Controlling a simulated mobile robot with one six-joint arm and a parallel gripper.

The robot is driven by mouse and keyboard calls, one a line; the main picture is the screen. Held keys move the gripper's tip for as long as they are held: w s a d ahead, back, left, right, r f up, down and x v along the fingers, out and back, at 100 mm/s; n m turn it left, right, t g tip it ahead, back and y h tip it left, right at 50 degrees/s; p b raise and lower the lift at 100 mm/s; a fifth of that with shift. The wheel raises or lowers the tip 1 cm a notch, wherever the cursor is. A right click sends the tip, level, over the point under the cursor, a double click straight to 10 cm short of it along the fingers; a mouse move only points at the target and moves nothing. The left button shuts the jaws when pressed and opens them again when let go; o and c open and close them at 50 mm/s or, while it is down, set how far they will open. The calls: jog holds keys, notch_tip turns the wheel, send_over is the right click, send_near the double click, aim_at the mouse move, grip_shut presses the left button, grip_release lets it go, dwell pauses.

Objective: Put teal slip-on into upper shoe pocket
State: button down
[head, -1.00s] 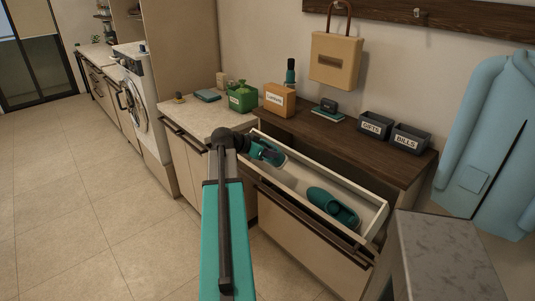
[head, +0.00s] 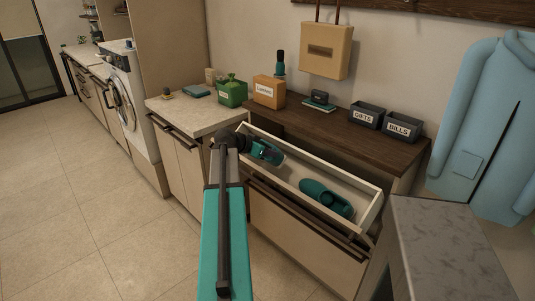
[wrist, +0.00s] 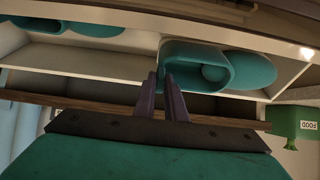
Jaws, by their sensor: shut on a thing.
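My gripper (head: 266,153) is over the left end of the open shoe pocket (head: 372,212), the pulled-out white-walled upper compartment of the cabinet. In the wrist view, the gripper's fingers (wrist: 166,78) are shut on the edge of a teal slip-on (wrist: 245,70), whose open top faces the camera. In the head view that slip-on is mostly hidden by the gripper. I cannot tell whether it touches the pocket floor. Another teal slip-on (head: 327,197) lies in the right half of the pocket. It also shows at the upper left of the wrist view (wrist: 90,28).
The dark cabinet top (head: 345,136) behind the pocket holds the gifts bin (head: 367,115), the bills bin (head: 403,127) and an orange box (head: 269,92). A grey-topped block (head: 440,240) stands close at right. The floor at left is clear.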

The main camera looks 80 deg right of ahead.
aim_at(279, 169)
jog(key=shift+s+d+f+b, duration=0.25)
jog(key=shift+d+f+b, duration=0.2)
jog(key=shift+f, duration=0.15)
jog(key=shift+s+d+f+b, duration=0.3)
jog(key=shift+f+b, duration=0.1)
jog(key=shift+f, duration=0.15)
jog(key=shift+s+d+f+b, duration=0.2)
jog(key=shift+d+f+b, duration=0.25)
jog(key=shift+f, duration=0.25)
jog(key=shift+s+d+f+b, duration=0.25)
jog(key=shift+d+f+b, duration=0.15)
jog(key=shift+f+b, duration=0.15)
jog(key=shift+s+d+f+b, duration=0.25)
jog(key=shift+d+f+b, duration=0.1)
jog(key=shift+f+b, duration=0.2)
jog(key=shift+s+d+f+b, duration=0.25)
jog(key=shift+d+f+b, duration=0.2)
jog(key=shift+f, duration=0.2)
jog(key=c, duration=1.7)
grip_release()
jog(key=shift+c, duration=0.2)
jog(key=shift+a, duration=0.1)
jog(key=w+a+r+p, duration=0.3)
jog(key=w+a+r, duration=0.2)
jog(key=a+r, duration=0.3)
notch_tip(279, 169, up, 5)
jog(key=shift+w+f+p, duration=0.15)
jog(key=shift+p, duration=0.2)
jog(key=shift+w+a, duration=0.1)
